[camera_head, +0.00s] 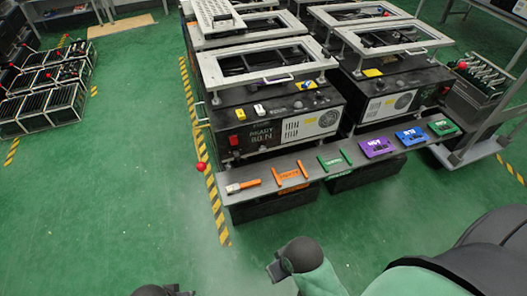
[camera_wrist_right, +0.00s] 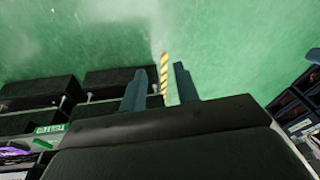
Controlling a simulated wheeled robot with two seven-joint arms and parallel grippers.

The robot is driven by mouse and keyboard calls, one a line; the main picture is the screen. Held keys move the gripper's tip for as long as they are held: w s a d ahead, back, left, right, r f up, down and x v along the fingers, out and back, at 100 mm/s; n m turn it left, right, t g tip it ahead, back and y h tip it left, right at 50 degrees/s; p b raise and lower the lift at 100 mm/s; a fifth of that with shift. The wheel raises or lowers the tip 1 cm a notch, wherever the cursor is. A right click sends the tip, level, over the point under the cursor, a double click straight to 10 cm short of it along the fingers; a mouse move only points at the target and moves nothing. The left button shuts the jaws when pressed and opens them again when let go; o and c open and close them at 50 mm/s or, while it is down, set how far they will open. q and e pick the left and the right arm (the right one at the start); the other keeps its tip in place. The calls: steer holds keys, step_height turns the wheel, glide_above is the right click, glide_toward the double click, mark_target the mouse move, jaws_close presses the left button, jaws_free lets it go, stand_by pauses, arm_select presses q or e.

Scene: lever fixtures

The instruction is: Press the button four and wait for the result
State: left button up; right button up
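A black machine (camera_head: 265,130) with "READY 80.N" on its front stands in the middle of the head view. No number four is readable. My right gripper (camera_wrist_right: 160,88) is open and empty in the right wrist view, above the green floor, apart from the shelf. My left gripper is not clearly seen.
A second black machine (camera_head: 390,105) stands to the right. A rack of black boxes (camera_head: 45,90) is at far left. A red ball (camera_head: 201,167) is by the shelf's left end, near yellow-black floor tape (camera_head: 213,195). The green floor in front is open.

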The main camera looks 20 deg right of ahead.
jaws_close()
steer(key=shift+s, duration=0.1)
stand_by(1.4)
